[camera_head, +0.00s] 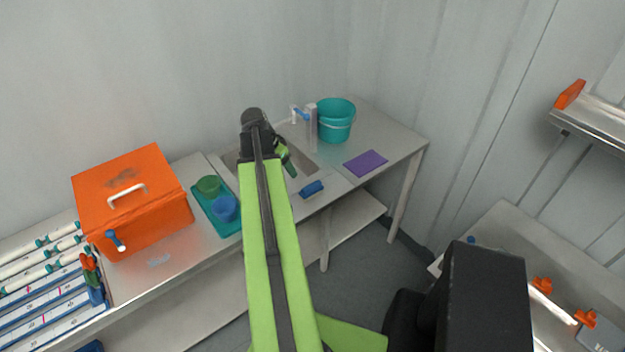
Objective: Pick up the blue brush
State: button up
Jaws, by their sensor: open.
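A small blue object (311,189), seemingly the blue brush, lies on the front edge of the metal counter, just in front of the sink. Its bristles cannot be made out. My green and black arm reaches from the bottom centre towards the sink. My gripper (289,168) is partly hidden behind the arm, over the sink area. It is open and appears up and to the left of the blue brush, apart from it.
A purple cloth (366,163) and teal bucket (336,122) are on the right of the counter. A tap (301,115) stands behind the sink. A teal tray (226,229) with green and blue cups and an orange box (135,200) are left.

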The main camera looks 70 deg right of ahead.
aim_at(311, 185)
jog(key=s+d+r+m, duration=0.1)
jog(key=s+d, duration=0.1)
jog(key=s, duration=0.2)
jog(key=b+x, duration=1.1)
jog(key=x, duration=0.1)
jog(key=shift+w+d+f, duration=0.1)
jog(key=shift+d, duration=0.05)
jog(key=shift+d+f+b, duration=0.1)
jog(key=shift+f+b, duration=0.05)
jog(key=shift+b, duration=0.15)
jog(key=b+x, duration=0.4)
jog(key=x, duration=0.1)
jog(key=shift+b, duration=0.4)
jog(key=shift+c, duration=0.3)
grip_shut()
